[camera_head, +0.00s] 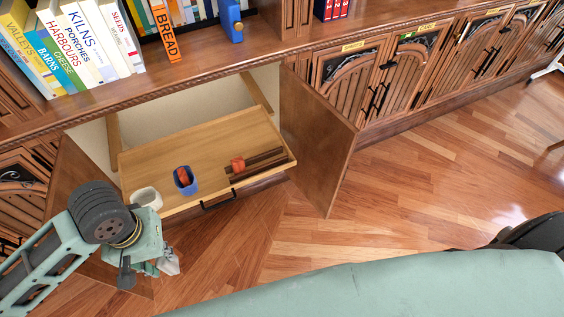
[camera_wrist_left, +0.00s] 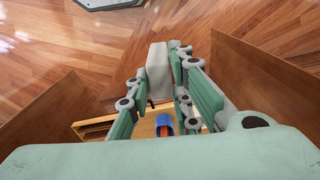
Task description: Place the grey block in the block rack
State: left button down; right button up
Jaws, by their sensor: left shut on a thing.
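My left gripper (camera_head: 160,266) hangs in front of the pulled-out wooden drawer shelf, low and to its left. It is shut on the grey block (camera_wrist_left: 158,72), which sits between the fingers in the left wrist view. In the head view the grey block (camera_head: 171,263) shows only in small part beside the fingers. The block rack (camera_head: 266,158), a dark wooden piece with long rails, lies on the right part of the shelf. A red-orange block (camera_head: 237,164) is at its left end. The rack is well apart from the gripper. My right gripper is not in view.
On the shelf (camera_head: 160,153) stand a blue cup (camera_head: 193,187) with a red-orange thing inside and a white cup (camera_head: 147,197) at the front left. An open cabinet door (camera_head: 318,145) stands right of the shelf, another at left. A bookshelf ledge (camera_head: 200,68) overhangs behind.

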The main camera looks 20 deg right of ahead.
aim_at(274, 161)
jog(key=l+u, duration=0.35)
jog(key=l, duration=1.85)
jog(key=i+l+u, duration=0.2)
jog(key=i+l, duration=0.45)
jog(key=l, duration=0.1)
